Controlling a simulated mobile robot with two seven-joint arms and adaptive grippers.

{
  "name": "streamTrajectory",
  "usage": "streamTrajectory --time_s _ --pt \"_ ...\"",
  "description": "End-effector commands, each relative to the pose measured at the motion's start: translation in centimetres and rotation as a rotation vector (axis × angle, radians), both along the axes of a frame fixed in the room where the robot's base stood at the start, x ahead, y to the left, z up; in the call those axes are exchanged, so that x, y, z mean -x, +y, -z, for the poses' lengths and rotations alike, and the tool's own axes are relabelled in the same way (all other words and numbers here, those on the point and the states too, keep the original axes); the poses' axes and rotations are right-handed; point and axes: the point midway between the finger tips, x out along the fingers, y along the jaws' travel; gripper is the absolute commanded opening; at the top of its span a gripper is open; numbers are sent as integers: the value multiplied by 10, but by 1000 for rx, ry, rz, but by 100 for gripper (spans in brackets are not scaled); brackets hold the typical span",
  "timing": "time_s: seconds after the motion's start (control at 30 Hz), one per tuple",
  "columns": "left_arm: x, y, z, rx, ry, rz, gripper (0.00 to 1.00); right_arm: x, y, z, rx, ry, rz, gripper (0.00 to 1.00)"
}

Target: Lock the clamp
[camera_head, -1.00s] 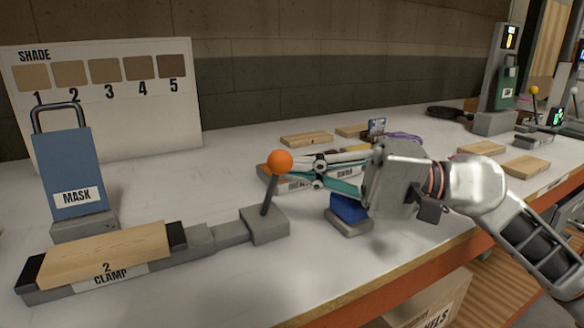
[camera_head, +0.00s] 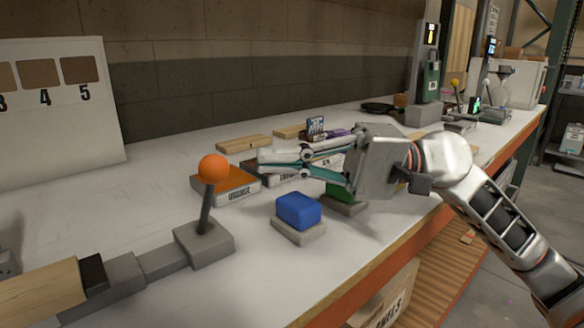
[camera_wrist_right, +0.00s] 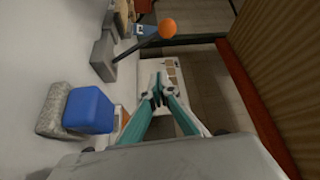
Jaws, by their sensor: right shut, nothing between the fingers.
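The clamp (camera_head: 126,272) lies along the bench at the lower left of the head view, with a wooden block (camera_head: 40,292) at its left end. Its lever (camera_head: 206,208) has an orange ball knob (camera_head: 213,168) on top and stands nearly upright, leaning slightly right. My right gripper (camera_head: 262,162) is shut and empty, above the bench to the right of the knob and apart from it. In the right wrist view the shut fingers (camera_wrist_right: 157,92) show below the orange knob (camera_wrist_right: 167,28), not touching it. My left gripper is not in view.
A blue block (camera_head: 298,210) on a grey base stands right of the clamp. An orange tray (camera_head: 228,184) and other labelled trays lie behind it. Wooden boards (camera_head: 243,144) lie farther back. The shade board (camera_head: 70,110) stands at left. The bench's front edge (camera_head: 375,263) runs along the right.

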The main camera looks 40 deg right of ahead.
Motion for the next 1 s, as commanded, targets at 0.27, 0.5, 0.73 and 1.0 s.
streamTrajectory --time_s 0.27,0.5,0.73,1.0 --pt "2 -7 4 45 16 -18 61 9 -21 7 -1 0 1 0" --pt "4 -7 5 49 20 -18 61 12 -24 6 0 -2 1 0" --pt "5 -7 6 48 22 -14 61 11 -24 6 0 -2 1 0" --pt "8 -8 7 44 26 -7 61 12 -24 3 -1 -7 1 0"
